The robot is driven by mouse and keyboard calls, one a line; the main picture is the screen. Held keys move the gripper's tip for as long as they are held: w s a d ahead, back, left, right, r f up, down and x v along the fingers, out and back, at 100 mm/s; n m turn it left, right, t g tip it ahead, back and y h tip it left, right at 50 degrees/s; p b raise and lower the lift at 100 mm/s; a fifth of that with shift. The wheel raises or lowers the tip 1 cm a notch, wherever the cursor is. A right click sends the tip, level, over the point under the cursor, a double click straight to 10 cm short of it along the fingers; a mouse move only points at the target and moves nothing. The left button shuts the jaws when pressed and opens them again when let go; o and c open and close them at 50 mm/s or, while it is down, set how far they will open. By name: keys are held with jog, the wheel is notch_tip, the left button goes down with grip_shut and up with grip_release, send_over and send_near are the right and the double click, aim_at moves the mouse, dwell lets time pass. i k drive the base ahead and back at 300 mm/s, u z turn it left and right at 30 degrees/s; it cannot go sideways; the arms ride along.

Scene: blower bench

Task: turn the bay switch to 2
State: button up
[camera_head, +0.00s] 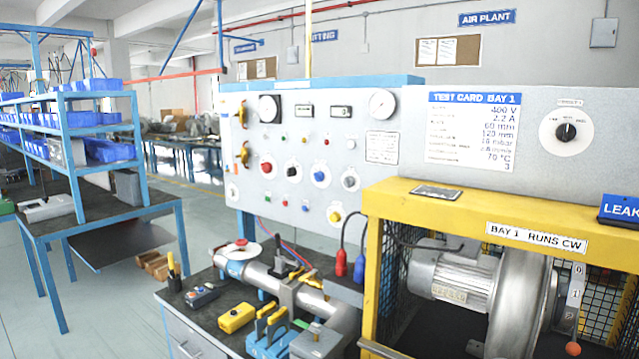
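No label that I can read names the bay switch. A rotary selector with a black knob (566,131) on a round white dial sits on the grey panel at the upper right; its small tag and dial marks are too small to read. A narrow grey plate (576,291), marked 0, 1 and apparently 2 from top to bottom, stands at the right of the yellow-framed bay. An orange ball (573,348) shows just below the plate; how it is attached is unclear. My gripper is not in view.
The yellow frame (468,212) encloses a motor (447,275) and blower housing (519,300), with mesh behind. A blue LEAK sign (619,209) juts at the right edge. Tools and a steel pipe crowd the bench at left. Open floor (130,310) lies farther left.

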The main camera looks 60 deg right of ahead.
aim_at(349, 182)
jog(key=z, duration=0.2)
jog(key=i, duration=1.7)
jog(key=z, duration=0.45)
